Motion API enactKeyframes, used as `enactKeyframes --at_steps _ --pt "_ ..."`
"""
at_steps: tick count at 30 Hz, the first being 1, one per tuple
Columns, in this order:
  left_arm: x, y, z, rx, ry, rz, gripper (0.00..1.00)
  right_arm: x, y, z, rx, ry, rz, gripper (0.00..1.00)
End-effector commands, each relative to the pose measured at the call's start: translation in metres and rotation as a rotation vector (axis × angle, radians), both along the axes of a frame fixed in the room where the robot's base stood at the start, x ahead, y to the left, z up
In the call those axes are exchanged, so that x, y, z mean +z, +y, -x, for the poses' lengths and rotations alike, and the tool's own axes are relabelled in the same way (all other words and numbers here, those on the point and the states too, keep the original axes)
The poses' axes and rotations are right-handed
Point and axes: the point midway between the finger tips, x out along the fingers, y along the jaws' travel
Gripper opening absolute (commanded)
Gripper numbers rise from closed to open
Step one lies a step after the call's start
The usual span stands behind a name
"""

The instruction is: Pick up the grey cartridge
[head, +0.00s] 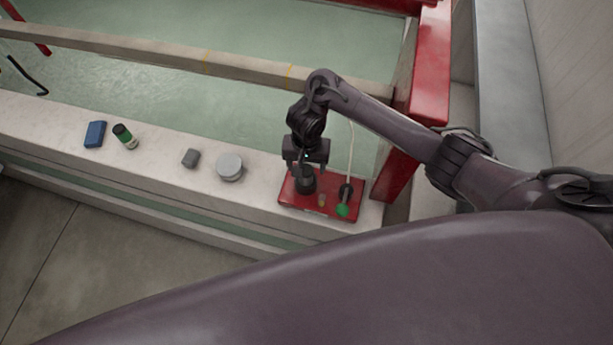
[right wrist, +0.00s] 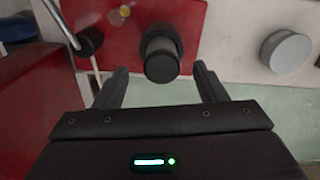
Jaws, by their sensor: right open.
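A dark grey cylinder, which looks like the grey cartridge (head: 305,182), stands upright on a red base plate (head: 327,205) at the right end of the pale ledge. In the right wrist view the cylinder (right wrist: 161,50) shows from above, with a round top and a wider collar. My right gripper (head: 306,162) is open over it, pointing down. In the right wrist view the fingers of the right gripper (right wrist: 161,75) are spread to either side of the cylinder, with visible gaps and no clear contact. My left gripper is not in view.
The red plate also holds a small yellowish piece (head: 322,200) and a green knob (head: 342,211) by a dark post with a pale cable. Left along the ledge are a round grey tin (head: 229,167), grey block (head: 190,158), green-black cylinder (head: 125,136) and blue box (head: 95,134).

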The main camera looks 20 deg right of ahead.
Motion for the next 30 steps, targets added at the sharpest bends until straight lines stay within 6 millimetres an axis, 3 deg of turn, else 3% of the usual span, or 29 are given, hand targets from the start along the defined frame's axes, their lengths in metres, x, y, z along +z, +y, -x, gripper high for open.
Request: enactKeyframes --at_steps 3,9,19,30 --pt "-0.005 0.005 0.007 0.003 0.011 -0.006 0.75 -0.016 0.000 0.000 -0.003 0.002 0.001 0.65" --pt "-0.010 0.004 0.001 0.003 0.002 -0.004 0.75 -0.044 0.000 -0.001 -0.002 0.001 0.002 0.65" --pt "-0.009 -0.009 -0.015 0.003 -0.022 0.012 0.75 -0.050 0.001 -0.002 0.000 -0.001 0.000 0.64" --pt "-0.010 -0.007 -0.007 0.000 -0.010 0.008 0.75 -0.050 0.001 -0.002 -0.001 -0.001 0.000 0.17"
